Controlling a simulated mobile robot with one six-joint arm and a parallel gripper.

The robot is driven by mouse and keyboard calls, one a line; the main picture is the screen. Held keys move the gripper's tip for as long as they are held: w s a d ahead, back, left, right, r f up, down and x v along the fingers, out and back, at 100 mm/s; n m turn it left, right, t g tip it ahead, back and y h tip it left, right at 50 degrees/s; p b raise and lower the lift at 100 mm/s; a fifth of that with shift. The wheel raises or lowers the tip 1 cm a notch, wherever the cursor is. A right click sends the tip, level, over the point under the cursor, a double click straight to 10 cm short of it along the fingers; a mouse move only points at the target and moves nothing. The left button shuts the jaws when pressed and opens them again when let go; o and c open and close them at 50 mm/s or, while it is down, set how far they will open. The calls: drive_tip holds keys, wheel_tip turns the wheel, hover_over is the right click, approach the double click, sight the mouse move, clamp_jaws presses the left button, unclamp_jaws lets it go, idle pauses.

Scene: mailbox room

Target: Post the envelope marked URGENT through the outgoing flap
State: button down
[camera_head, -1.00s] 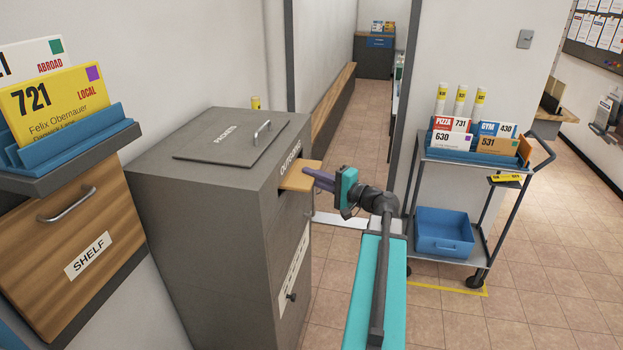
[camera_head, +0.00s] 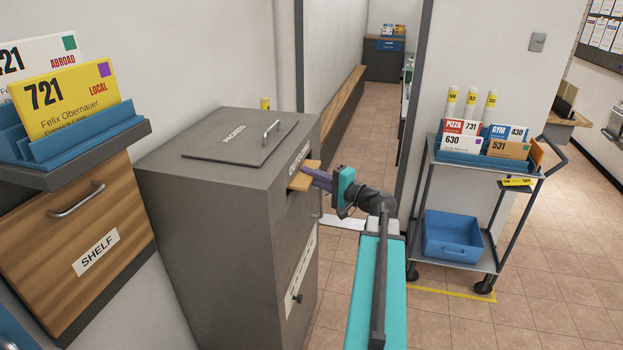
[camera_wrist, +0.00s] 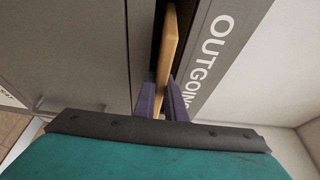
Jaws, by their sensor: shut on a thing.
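A tan envelope (camera_head: 303,177) is partly in the outgoing slot of the grey cabinet (camera_head: 215,215). My gripper (camera_head: 318,181) is shut on its outer end, just in front of the cabinet face. In the wrist view the envelope (camera_wrist: 167,50) shows edge-on between my purple fingers (camera_wrist: 162,100), running into the dark slot (camera_wrist: 158,40) beside the OUTGOING label (camera_wrist: 210,55). Its far part is hidden inside the slot. No URGENT mark shows on the visible part.
A PARCELS lid (camera_head: 240,140) with a handle tops the cabinet. A wooden SHELF drawer (camera_head: 75,230) with envelopes in a blue rack (camera_head: 85,130) stands at left. A cart (camera_head: 470,175) with envelopes, tubes and a blue bin (camera_head: 452,235) stands at right. Floor between is clear.

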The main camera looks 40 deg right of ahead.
drive_tip(key=shift+w+a+b, duration=0.15)
drive_tip(key=shift+w+a, duration=0.2)
drive_tip(key=shift+w, duration=0.2)
drive_tip(key=shift+w+a+b, duration=0.15)
drive_tip(key=shift+w+a, duration=0.15)
drive_tip(key=shift+w, duration=0.25)
drive_tip(key=c, duration=1.7)
unclamp_jaws()
drive_tip(key=shift+c, duration=0.2)
drive_tip(key=shift+s+f, duration=0.1)
drive_tip(key=shift+s, duration=0.05)
